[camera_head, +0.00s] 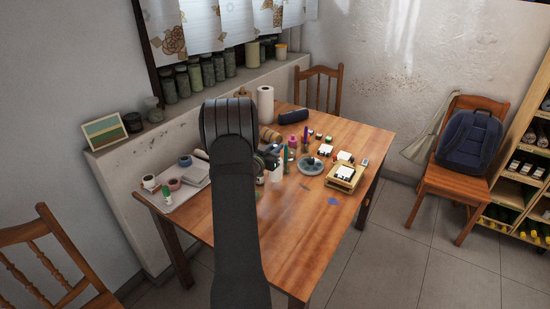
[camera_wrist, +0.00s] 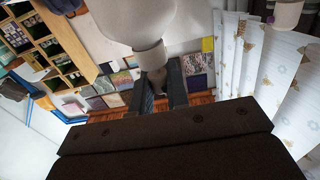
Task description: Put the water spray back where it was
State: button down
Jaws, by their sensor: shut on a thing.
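The water spray (camera_wrist: 150,55) is a white bottle with a narrower neck, large and close in the wrist view. My gripper (camera_wrist: 157,88) is shut on it, with dark fingers on either side of the neck. In the head view my gripper (camera_head: 268,159) is over the table, partly hidden behind my own arm. The white body of the spray (camera_head: 277,172) shows just below and right of it. I cannot tell whether its base touches the table.
The wooden table (camera_head: 300,235) has free room at its front. A round grey dish (camera_head: 311,166), a yellowish box (camera_head: 343,179), a dark blue pouch (camera_head: 293,116) and a paper roll (camera_head: 265,103) stand around. Jars (camera_head: 208,72) line the sill.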

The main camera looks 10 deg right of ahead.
jog(key=shift+f, duration=2.1)
jog(key=c, duration=1.4)
grip_release()
jog(key=shift+f, duration=0.1)
jog(key=shift+s+a, duration=0.15)
jog(key=shift+a, duration=0.15)
jog(key=v, duration=1.1)
jog(key=shift+s, duration=0.15)
